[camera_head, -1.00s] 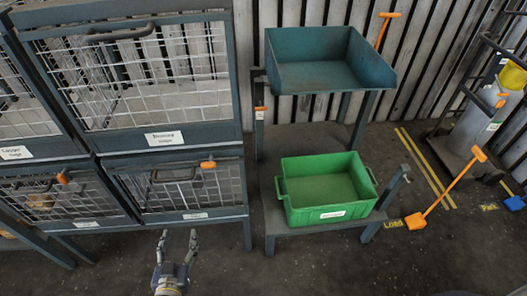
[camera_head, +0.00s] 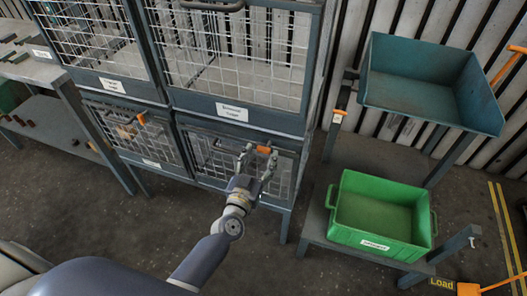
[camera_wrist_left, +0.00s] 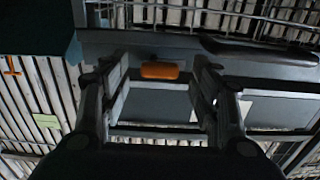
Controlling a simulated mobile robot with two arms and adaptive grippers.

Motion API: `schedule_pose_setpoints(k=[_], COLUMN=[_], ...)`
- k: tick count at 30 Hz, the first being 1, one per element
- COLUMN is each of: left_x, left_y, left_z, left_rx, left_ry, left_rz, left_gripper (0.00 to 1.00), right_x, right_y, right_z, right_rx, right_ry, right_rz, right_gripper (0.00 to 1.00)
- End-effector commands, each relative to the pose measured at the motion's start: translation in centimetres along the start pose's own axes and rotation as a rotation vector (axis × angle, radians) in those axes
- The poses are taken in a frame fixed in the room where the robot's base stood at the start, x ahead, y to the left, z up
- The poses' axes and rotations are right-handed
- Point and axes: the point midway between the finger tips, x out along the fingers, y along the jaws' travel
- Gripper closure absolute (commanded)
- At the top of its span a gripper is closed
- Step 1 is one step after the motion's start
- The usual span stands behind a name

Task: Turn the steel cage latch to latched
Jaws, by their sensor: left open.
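An orange latch handle (camera_head: 264,150) sits on the top frame of the lower right mesh cage (camera_head: 225,160). It lies roughly crosswise, along the frame bar. This cage's label is hidden or too small to read. My left gripper (camera_head: 260,153) reaches up to the cage front, its open fingers on either side of the latch. In the left wrist view the orange handle (camera_wrist_left: 160,71) shows between the two spread fingers (camera_wrist_left: 159,78), with visible gaps at both sides. My right gripper is not in view.
A second orange latch (camera_head: 141,118) is on the lower left cage (camera_head: 130,140). Larger mesh cages stand above. To the right are a green bin (camera_head: 372,240) on a low stand and a teal tray (camera_head: 415,104) above it. The floor in front is clear.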

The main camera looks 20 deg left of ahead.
Motion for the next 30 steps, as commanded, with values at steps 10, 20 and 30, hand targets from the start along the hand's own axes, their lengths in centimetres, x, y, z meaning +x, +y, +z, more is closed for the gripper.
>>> schedule_pose_setpoints(k=[10,20,30], left_x=[2.5,2.5,2.5], left_y=[0.0,0.0,0.0], left_z=[0.0,0.0,0.0], left_rx=[0.0,0.0,-0.005], left_ry=[0.0,-0.001,-0.001], left_rz=[0.001,0.001,0.001], left_gripper=[0.43,0.64,0.88], right_x=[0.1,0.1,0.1], right_y=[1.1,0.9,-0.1], right_z=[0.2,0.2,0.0], right_rx=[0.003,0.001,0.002], right_ry=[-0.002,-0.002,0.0], right_rz=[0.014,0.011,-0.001], right_gripper=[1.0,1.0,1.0])
